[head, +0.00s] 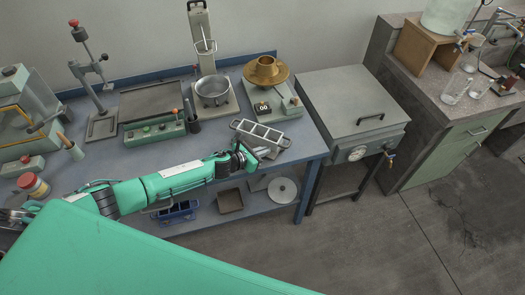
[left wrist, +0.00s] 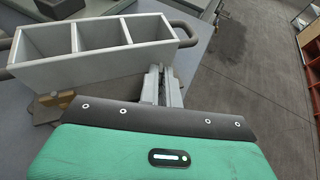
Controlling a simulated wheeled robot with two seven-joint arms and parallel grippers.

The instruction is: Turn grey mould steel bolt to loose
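The grey mould (head: 262,133) is a long three-compartment steel box with a loop handle at each end. It sits near the front edge of the blue-grey bench, and its open compartments look empty. In the left wrist view the mould (left wrist: 95,48) fills the upper left. My left gripper (head: 263,153) is at the mould's near right side. In the left wrist view its fingers (left wrist: 163,84) are close together beside the mould's right end. Whether they hold the bolt does not show. The bolt cannot be made out.
A balance with a brass pan (head: 266,70) and a stand with a steel bowl (head: 213,90) stand behind the mould. A grey lidded tank (head: 352,100) stands to the right. Trays lie on the lower shelf (head: 262,207). Open floor lies at the right front.

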